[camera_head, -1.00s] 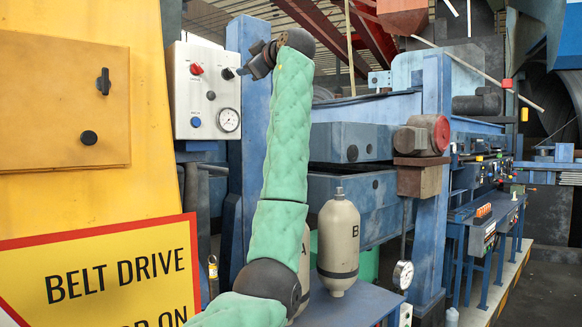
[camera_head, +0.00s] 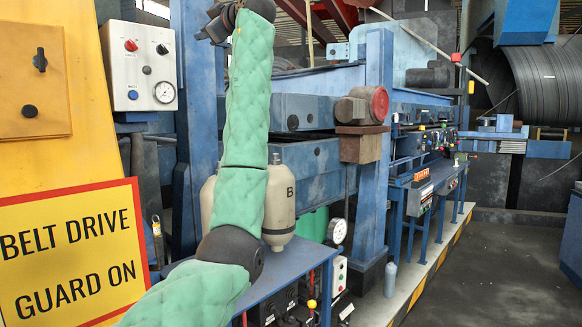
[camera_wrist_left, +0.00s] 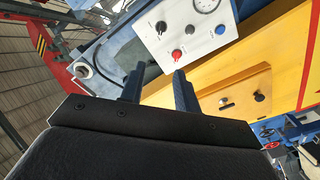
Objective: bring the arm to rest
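My left arm, in a green padded sleeve, rises through the head view. My left gripper (camera_head: 215,24) is at its top, right of and a little above a white control box (camera_head: 146,98) in the picture. In the left wrist view its two dark fingers (camera_wrist_left: 158,88) stand apart with nothing between them. My right gripper is not in view.
A yellow guard with a belt drive sign (camera_head: 72,246) stands at left. A blue post (camera_head: 374,150) with a red-capped motor stands right of the arm. A tank marked B (camera_head: 281,205) stands on a blue table (camera_head: 300,262), partly behind my arm. Dark floor (camera_head: 480,275) is clear at right.

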